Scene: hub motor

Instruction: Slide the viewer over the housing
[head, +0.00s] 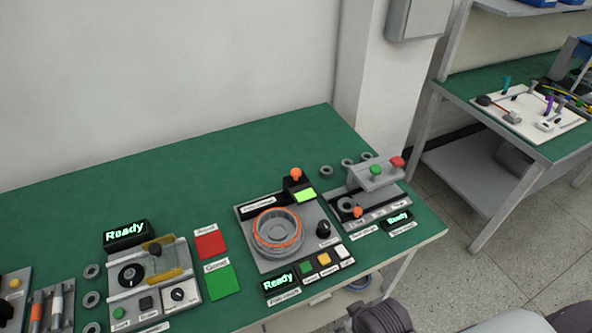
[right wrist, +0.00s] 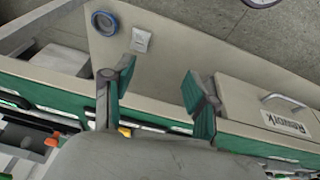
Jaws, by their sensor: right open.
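What looks like the viewer is a grey raised plate (head: 376,174) with a green and a red knob, on the right-hand station in the head view. Below and left of it on that station, a small grey ring (head: 346,205) sits beside an orange knob. A larger round grey housing (head: 278,232) with an orange ring sits in the middle station, left of the plate. I cannot tell which round part is the task's housing. My right gripper (right wrist: 160,75) is open and empty in the right wrist view, near the table's front edge. My left gripper is not in view.
The green table (head: 160,195) also carries a left station (head: 150,280), a red pad (head: 210,245), a green pad (head: 222,282) and several loose grey rings. The back of the table is clear. A drawer marked Rework (right wrist: 250,120) shows below the edge. Another bench (head: 490,90) stands right.

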